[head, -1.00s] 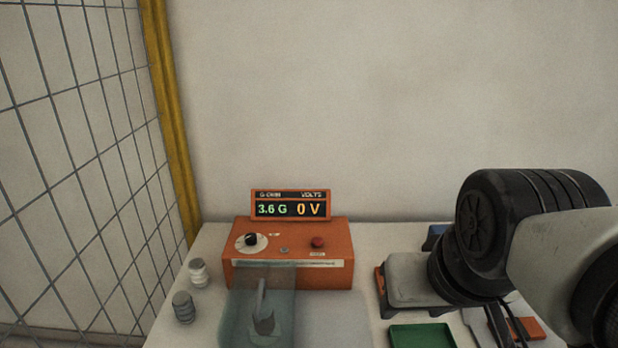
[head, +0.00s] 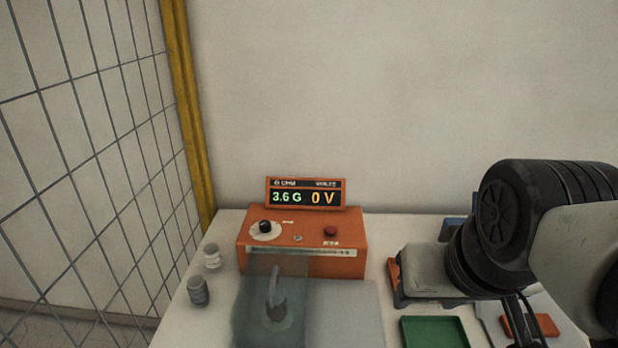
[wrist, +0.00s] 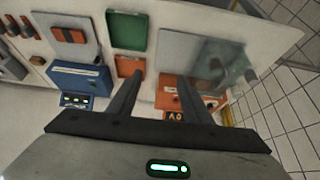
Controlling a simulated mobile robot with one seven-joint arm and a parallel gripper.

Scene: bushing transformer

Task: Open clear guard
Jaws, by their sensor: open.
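The clear guard (head: 250,315) is a translucent grey-green cover in front of the orange tester (head: 350,243). It looks lowered, with a grey lever-like part (head: 275,305) showing through it. The guard also shows in the wrist view (wrist: 195,45), beyond and right of my fingers. My gripper (wrist: 161,78) is open and empty, with its two dark fingers apart above the table. It is not touching the guard. In the head view, my arm hides part of the table at the right, and the fingertips cannot be made out.
The tester's display (head: 306,194) reads 3.6 G and 0 V. A green tray (head: 434,333) lies right of the guard. Two ribbed bushings (head: 198,291) stand at the left. A wire mesh fence (head: 90,150) bounds the left side. A blue device (wrist: 80,78) shows in the wrist view.

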